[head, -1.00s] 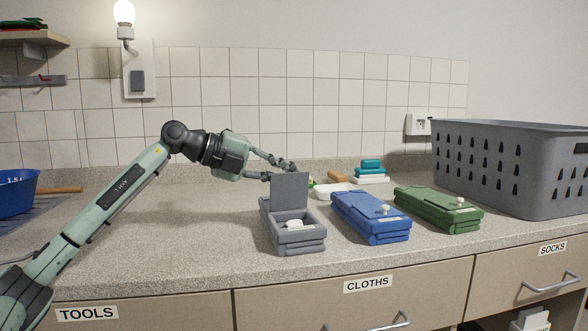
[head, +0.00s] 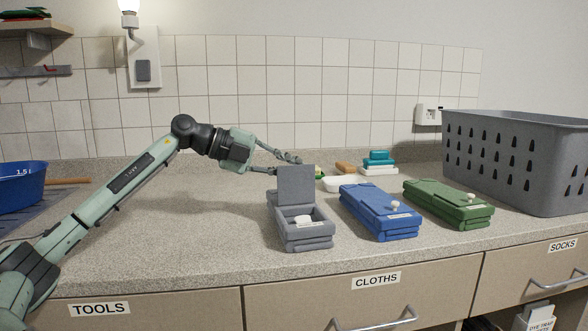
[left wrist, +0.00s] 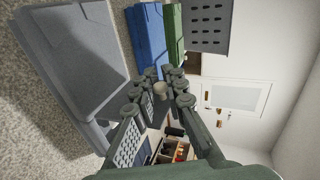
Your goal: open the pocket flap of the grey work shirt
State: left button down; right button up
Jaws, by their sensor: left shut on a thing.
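The grey work shirt (head: 303,243) lies folded on the counter, left of a blue and a green folded shirt. Its pocket flap (head: 296,185) stands about upright, and the pocket beneath is open with a small white thing (head: 303,221) inside. My left gripper (head: 288,163) is at the flap's upper rear side, its fingertips partly hidden by the flap. In the left wrist view a round pale knob (left wrist: 159,88) sits between the fingers, which are shut on it. The grey shirt (left wrist: 75,50) fills that view's left side. My right gripper is not in view.
The blue shirt (head: 380,213) and green shirt (head: 448,205) lie close on the right, flaps down. A grey perforated basket (head: 515,160) stands at the far right. A white dish (head: 343,184) is behind.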

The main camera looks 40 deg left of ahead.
pick_arm(q)
jog(key=c, duration=1.6)
grip_release()
jog(key=shift+o, duration=0.2)
jog(key=v, duration=1.2)
jog(key=shift+f, duration=0.1)
